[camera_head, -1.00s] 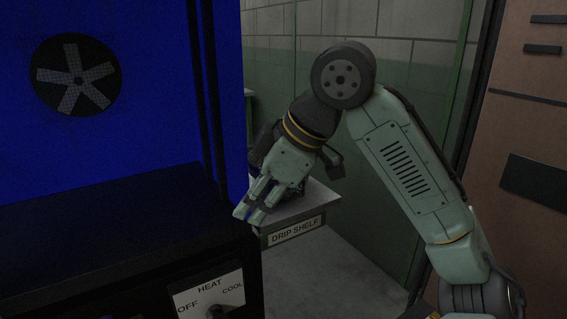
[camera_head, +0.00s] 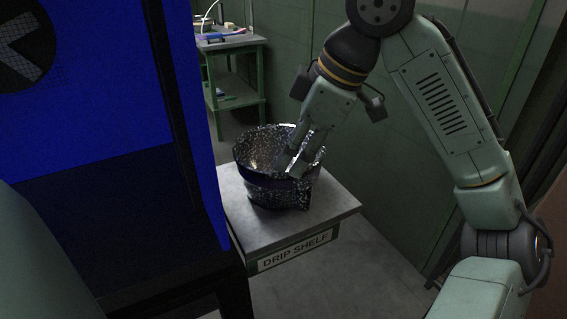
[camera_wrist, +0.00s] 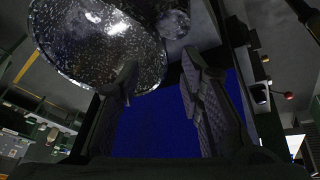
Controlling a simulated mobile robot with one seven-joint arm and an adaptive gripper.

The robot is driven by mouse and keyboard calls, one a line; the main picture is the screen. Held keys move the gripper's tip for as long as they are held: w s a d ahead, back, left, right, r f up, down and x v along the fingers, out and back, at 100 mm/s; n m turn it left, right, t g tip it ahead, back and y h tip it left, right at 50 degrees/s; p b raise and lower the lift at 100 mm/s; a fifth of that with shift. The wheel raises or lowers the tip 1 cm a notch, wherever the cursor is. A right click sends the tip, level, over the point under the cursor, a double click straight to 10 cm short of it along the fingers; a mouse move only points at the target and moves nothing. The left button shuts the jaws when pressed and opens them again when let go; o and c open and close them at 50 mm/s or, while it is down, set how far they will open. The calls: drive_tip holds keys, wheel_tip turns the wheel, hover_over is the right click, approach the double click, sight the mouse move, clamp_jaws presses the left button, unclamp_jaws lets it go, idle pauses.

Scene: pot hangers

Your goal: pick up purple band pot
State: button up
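A speckled black-and-white pot (camera_head: 256,160) with a dark bluish-purple band stands upright on the drip shelf (camera_head: 335,209). My gripper (camera_head: 289,168) reaches down at the pot's right side, its fingertips over the rim area. In the wrist view the speckled pot (camera_wrist: 85,35) is at the upper left, with a smaller rounded speckled part (camera_wrist: 172,24) beside it. The two fingers of my gripper (camera_wrist: 160,75) are apart with a clear gap. The left finger overlaps the pot's edge; whether it touches is unclear.
A blue cabinet (camera_head: 110,90) with a fan stands close on the left of the shelf. A green table (camera_head: 232,75) with small items is behind. A green wall (camera_head: 400,150) runs on the right. Floor is open in front of the shelf.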

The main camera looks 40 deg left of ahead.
approach(275, 203)
drive_tip(key=a+f, duration=0.2)
drive_tip(key=s+a+f, duration=0.1)
drive_tip(key=a+f, duration=0.1)
drive_tip(key=shift+f, duration=0.3)
clamp_jaws()
idle(0.4)
idle(0.6)
